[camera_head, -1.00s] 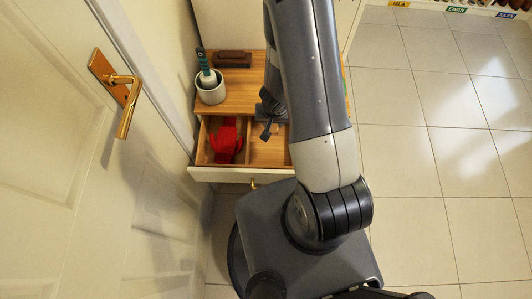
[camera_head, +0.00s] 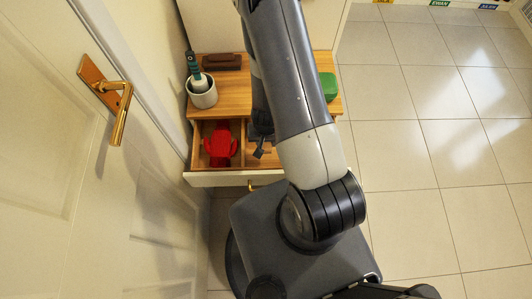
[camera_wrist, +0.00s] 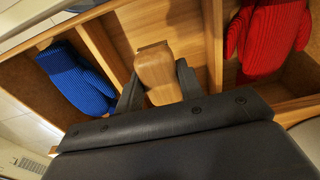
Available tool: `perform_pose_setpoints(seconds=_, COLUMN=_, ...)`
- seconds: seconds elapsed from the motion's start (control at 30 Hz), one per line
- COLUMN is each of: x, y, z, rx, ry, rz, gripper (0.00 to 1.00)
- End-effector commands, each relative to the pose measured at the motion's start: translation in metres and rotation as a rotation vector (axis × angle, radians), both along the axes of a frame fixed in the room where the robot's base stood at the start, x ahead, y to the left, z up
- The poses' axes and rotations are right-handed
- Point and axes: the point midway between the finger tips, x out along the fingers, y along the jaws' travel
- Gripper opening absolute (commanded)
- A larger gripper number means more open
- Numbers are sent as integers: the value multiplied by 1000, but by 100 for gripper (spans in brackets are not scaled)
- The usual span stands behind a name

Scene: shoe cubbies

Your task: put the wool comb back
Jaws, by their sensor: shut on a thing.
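In the wrist view, my gripper (camera_wrist: 160,88) is shut on a light wooden piece, the wool comb (camera_wrist: 156,62), with one dark finger on each side of it. The comb's end points into or over the middle compartment of the open drawer (camera_wrist: 121,33); I cannot tell whether it touches the floor. In the head view, my gripper (camera_head: 261,148) is over the drawer (camera_head: 222,179), right of the red mitten's compartment, and the arm hides much of it; the comb cannot be made out there.
A red mitten (camera_head: 220,147) and, in the wrist view, a blue mitten (camera_wrist: 75,80) lie in the compartments on either side. On the cabinet top stand a white cup (camera_head: 202,95) with a teal-handled tool, a dark brown block (camera_head: 222,62) and a green item (camera_head: 327,87). A door (camera_head: 60,150) is close on the left.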

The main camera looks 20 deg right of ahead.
Motion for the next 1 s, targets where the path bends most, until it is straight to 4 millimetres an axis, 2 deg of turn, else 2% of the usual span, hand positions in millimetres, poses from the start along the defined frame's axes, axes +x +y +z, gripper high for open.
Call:
perform_pose_setpoints(seconds=0.03, x=0, y=0, z=-15, rx=0, ry=0, rz=1, gripper=11)
perform_pose_setpoints(seconds=0.2, x=0, y=0, z=-38, rx=0, ry=0, rz=0, gripper=11)
perform_pose_setpoints(seconds=0.47, x=0, y=0, z=-49, rx=0, ry=-1, rz=1, gripper=11)
perform_pose_setpoints(seconds=0.77, x=0, y=0, z=-80, rx=0, ry=0, rz=1, gripper=11)
perform_pose_setpoints(seconds=1.0, x=0, y=0, z=-80, rx=0, ry=-1, rz=0, gripper=11)
